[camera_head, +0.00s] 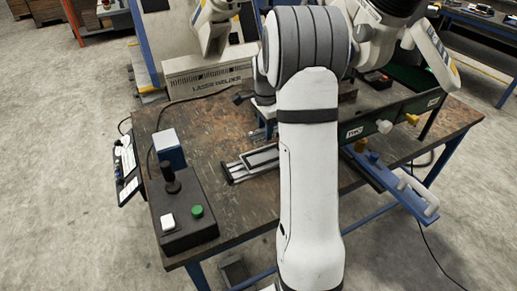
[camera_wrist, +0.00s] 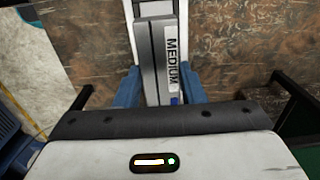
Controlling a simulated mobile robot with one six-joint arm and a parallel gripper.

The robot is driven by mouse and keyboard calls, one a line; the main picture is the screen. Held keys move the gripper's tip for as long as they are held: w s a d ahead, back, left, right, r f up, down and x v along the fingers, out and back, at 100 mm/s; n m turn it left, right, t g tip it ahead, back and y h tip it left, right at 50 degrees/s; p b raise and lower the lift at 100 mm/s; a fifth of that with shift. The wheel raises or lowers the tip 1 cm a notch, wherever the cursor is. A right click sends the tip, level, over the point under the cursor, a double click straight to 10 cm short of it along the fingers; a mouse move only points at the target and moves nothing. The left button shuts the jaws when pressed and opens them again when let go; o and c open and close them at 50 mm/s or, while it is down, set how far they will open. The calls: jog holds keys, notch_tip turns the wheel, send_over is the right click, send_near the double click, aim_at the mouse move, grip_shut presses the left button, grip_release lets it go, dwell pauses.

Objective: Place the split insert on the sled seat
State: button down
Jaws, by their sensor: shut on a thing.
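The split insert (camera_wrist: 152,62) is a grey block with a lengthwise split and a white MEDIUM label, at the top middle of the wrist view. My gripper (camera_wrist: 158,92) is shut on it, with a blue finger on each side. A pale strip, which looks like the sled (camera_wrist: 132,38), runs behind the insert. I cannot tell whether the insert touches it. In the head view the sled (camera_head: 234,169) is a light rail with a dark frame on the worn table, left of my arm. My arm hides its right end, most of my gripper and the insert there.
A control box (camera_head: 186,217) with a joystick and green button stands at the table's front left, with a blue-and-white block (camera_head: 168,148) behind it. A laser welder (camera_head: 208,72) stands at the back. A dark rack (camera_head: 395,118) with labels and knobs is on the right.

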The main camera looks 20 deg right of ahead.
aim_at(264, 157)
jog(key=shift+f+p, duration=0.3)
jog(key=shift+f, duration=4)
jog(key=shift+f, duration=0.2)
jog(key=c, duration=0.9)
grip_release()
jog(key=shift+a, duration=0.1)
